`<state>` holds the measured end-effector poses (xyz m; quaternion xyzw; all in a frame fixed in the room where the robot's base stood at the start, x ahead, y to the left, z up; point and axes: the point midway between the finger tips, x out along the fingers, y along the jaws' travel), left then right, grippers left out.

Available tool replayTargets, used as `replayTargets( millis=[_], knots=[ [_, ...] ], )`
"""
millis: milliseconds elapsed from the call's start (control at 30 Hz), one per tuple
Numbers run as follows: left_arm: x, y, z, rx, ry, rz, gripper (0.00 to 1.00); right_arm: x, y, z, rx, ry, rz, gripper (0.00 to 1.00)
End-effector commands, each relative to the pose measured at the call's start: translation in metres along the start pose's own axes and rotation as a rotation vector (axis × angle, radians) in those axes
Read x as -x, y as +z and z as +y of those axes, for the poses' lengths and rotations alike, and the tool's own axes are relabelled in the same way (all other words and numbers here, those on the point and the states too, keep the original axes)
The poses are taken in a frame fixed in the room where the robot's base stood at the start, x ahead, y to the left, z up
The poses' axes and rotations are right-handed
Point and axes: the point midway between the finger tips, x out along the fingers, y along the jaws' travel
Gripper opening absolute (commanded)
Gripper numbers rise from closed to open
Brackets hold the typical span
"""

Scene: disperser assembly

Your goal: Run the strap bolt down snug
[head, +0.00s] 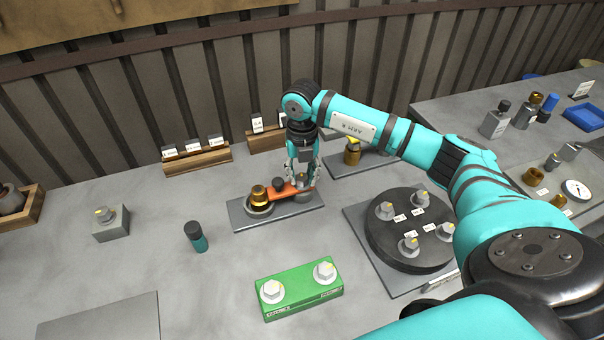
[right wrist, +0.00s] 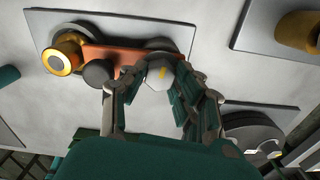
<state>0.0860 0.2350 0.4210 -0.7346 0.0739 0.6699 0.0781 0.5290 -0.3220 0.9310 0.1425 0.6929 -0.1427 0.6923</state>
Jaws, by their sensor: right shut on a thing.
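An orange strap (head: 291,190) lies across a grey base plate (head: 240,222); the strap also shows in the right wrist view (right wrist: 120,54). A brass part (head: 259,196) stands in a round seat at its left end. A dark round knob (right wrist: 99,73) sits beside the strap. The strap bolt (right wrist: 159,73), a pale hex head with a yellow mark, is at the strap's right end. My right gripper (right wrist: 156,84) points down and is shut on the bolt head, one finger on each side. The bolt's shank and how far it is seated are hidden.
A green block (head: 300,291) with two hex bolts stands in front. A dark round disc (head: 380,235) with several bolts is at the right. Another plate (head: 345,166) with a brass part lies behind. The table between them is clear.

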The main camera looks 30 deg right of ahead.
Motion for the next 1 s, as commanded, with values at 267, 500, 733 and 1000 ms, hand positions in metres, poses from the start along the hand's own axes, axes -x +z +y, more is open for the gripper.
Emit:
replayTargets(
  millis=[267, 500, 733, 1000],
  knots=[
    [0.000, 0.000, 0.000, 0.000, 0.000, 0.000, 0.00, 0.001, 0.001, 0.000, -0.007, 0.001, -0.003, 0.00],
    [0.000, 0.000, 0.000, 0.000, 0.000, 0.000, 0.00, 0.001, 0.001, 0.000, -0.006, 0.001, -0.003, 0.44],
    [0.000, 0.000, 0.000, 0.000, 0.000, 0.000, 0.00, 0.001, 0.001, 0.000, -0.005, 0.000, -0.001, 0.52],
    [0.000, 0.002, -0.002, 0.000, -0.002, -0.002, 0.00, 0.017, 0.001, 0.000, -0.005, 0.002, -0.004, 0.52]
  ],
)
